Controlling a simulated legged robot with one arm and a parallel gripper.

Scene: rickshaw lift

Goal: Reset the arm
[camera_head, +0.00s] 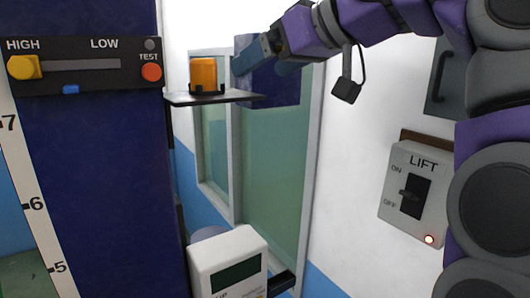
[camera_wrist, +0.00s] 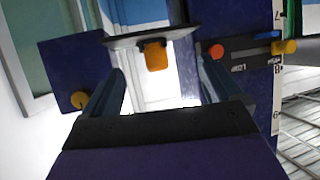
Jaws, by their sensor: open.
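My arm (camera_head: 370,22) reaches in from the right at the top of the head view. My gripper (camera_head: 245,58) is at its left end, just right of an orange block (camera_head: 204,74). The block sits in a dark holder on a small shelf (camera_head: 215,98). In the wrist view, which looks upside down, my gripper (camera_wrist: 160,85) has its two fingers apart with nothing between them. The orange block (camera_wrist: 156,55) shows beyond the gap, apart from the fingers.
A dark blue column with a HIGH–LOW slider panel (camera_head: 84,66) stands left, beside a height scale (camera_head: 32,210). A LIFT switch box (camera_head: 414,195) with a lit red lamp is on the right wall. A white device (camera_head: 228,262) is below the shelf. Green window panes (camera_head: 270,165) are behind.

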